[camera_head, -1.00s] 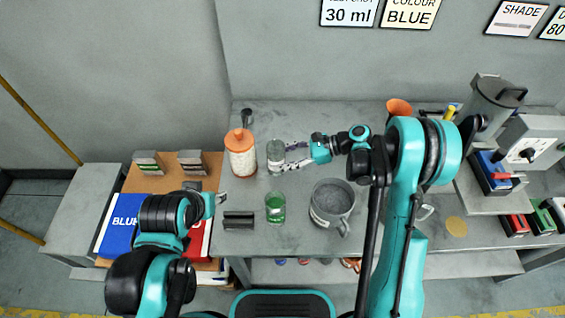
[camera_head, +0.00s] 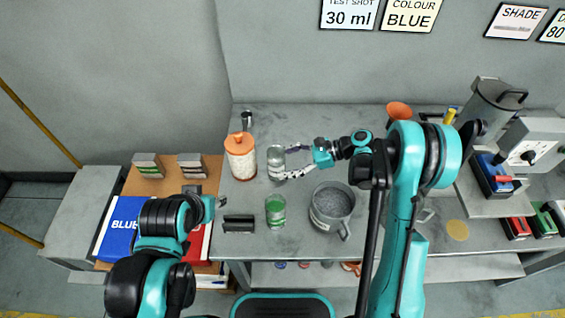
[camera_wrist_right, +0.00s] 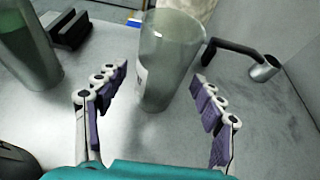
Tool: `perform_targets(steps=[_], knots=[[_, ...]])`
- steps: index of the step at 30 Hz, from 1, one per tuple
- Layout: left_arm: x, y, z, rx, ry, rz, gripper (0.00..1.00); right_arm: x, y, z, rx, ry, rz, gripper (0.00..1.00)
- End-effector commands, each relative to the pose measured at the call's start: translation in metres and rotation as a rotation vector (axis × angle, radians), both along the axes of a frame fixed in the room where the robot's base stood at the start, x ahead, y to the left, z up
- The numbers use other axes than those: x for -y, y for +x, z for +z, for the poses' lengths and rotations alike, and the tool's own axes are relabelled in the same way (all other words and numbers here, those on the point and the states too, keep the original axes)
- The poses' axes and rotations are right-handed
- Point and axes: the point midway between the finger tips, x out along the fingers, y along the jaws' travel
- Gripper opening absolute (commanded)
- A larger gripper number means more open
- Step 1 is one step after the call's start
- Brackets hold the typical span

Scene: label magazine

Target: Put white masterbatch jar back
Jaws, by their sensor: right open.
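A clear, greyish jar (camera_head: 276,162) stands upright on the grey bench, with a pale label patch on its side. In the right wrist view the jar (camera_wrist_right: 168,65) looks empty and sits ahead of and between the spread fingers. My right gripper (camera_head: 292,161) is open around its near side, with gaps to the jar. An orange-lidded jar (camera_head: 240,163) of whitish pellets, the likely white masterbatch jar, stands just left of it with no gripper on it. My left gripper (camera_head: 217,203) is left of the black block, its fingers too small to read.
A green-filled glass (camera_head: 275,211) and a grey pot (camera_head: 332,208) stand in front of the clear jar. A black block (camera_head: 239,223) lies near the front edge. A black-handled tool (camera_head: 247,120) is behind the orange-lidded jar. The bench behind the right gripper is mostly clear.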

Motion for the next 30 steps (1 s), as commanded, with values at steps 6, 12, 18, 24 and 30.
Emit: perform_targets(steps=[6, 12, 18, 24, 30], knots=[[0.000, 0.000, 0.018, 0.000, 0.000, 0.000, 0.40, 0.045, 0.001, 0.021, 0.000, 0.000, -0.006, 0.68], [0.000, 0.000, 0.029, 0.000, 0.000, 0.000, 0.40, 0.083, 0.001, 0.036, 0.001, 0.000, -0.005, 0.68], [0.000, 0.000, 0.033, 0.000, 0.000, 0.000, 0.40, 0.101, 0.001, 0.042, 0.000, 0.000, -0.002, 0.68], [0.000, 0.000, 0.033, 0.000, 0.000, 0.000, 0.40, 0.102, 0.000, 0.047, 0.023, -0.021, 0.000, 0.68], [0.000, 0.000, 0.033, 0.000, 0.000, 0.000, 0.40, 0.090, -0.011, 0.079, 0.201, -0.187, 0.026, 0.68]])
